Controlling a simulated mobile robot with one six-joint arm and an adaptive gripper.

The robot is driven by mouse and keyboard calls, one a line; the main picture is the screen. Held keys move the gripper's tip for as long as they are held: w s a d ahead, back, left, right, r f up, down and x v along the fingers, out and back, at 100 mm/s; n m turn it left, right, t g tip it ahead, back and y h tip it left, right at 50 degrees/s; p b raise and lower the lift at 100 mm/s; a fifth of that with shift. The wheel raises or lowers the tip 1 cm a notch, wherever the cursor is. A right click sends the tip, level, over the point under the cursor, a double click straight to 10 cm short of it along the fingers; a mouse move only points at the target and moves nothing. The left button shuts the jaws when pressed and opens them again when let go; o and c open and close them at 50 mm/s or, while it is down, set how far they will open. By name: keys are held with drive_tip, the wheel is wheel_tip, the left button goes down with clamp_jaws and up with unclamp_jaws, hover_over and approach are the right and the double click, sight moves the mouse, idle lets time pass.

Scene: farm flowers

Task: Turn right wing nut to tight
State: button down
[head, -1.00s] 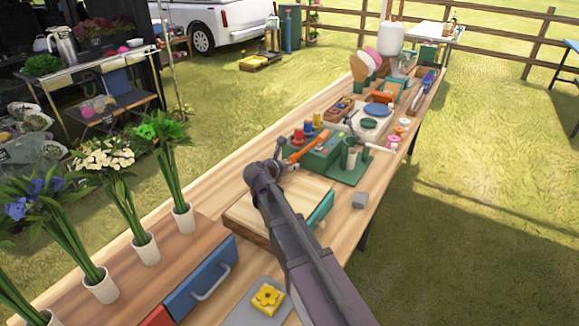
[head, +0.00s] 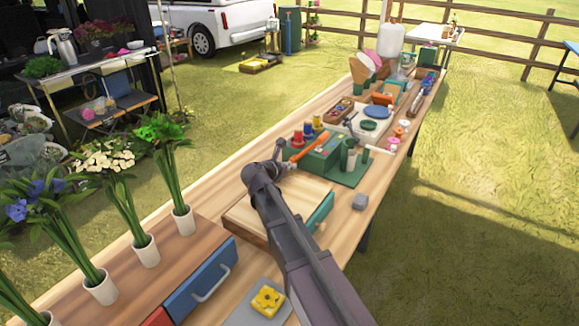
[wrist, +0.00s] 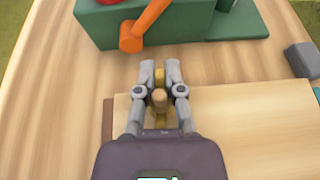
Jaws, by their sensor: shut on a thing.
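A small brass-coloured wing nut (wrist: 159,76) shows in the wrist view between the fingers of my gripper (wrist: 172,70). The fingers are closed in on it from both sides. A rounded tan knob or post top (wrist: 159,97) stands just nearer, between the finger links. This is at the far edge of a pale wooden board (wrist: 240,125), toward its left end in the wrist view. In the head view the board (head: 306,192) lies partly under my arm, which hides the wing nut. A second wing nut is not visible.
A green block (head: 310,160) with an orange-handled tool (head: 308,146) stands just beyond my gripper. A grey block (head: 359,202) sits to the right. Flower vases (head: 146,250) stand at the left, with a blue drawer (head: 203,278) beside them.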

drive_tip(key=shift+s+f+m+g, duration=0.1)
drive_tip(key=shift+f+m+g, duration=0.05)
drive_tip(key=shift+m+g, duration=0.15)
drive_tip(key=m+g+h, duration=0.4)
drive_tip(key=m+g, duration=0.1)
drive_tip(key=shift+s+d, duration=0.15)
drive_tip(key=shift+s, duration=0.05)
drive_tip(key=m+g, duration=0.2)
drive_tip(key=m+g+h, duration=0.1)
drive_tip(key=shift+s+d+m+g, duration=0.1)
drive_tip(key=shift+s+m+g, duration=0.2)
drive_tip(key=shift+s+d+m+g, duration=0.1)
drive_tip(key=shift+s+m+g, duration=0.1)
drive_tip(key=shift+m+g, duration=0.55)
drive_tip(key=c, duration=0.7)
unclamp_jaws()
drive_tip(key=shift+s, duration=0.1)
drive_tip(key=shift+c, duration=0.2)
drive_tip(key=shift+w, duration=0.2)
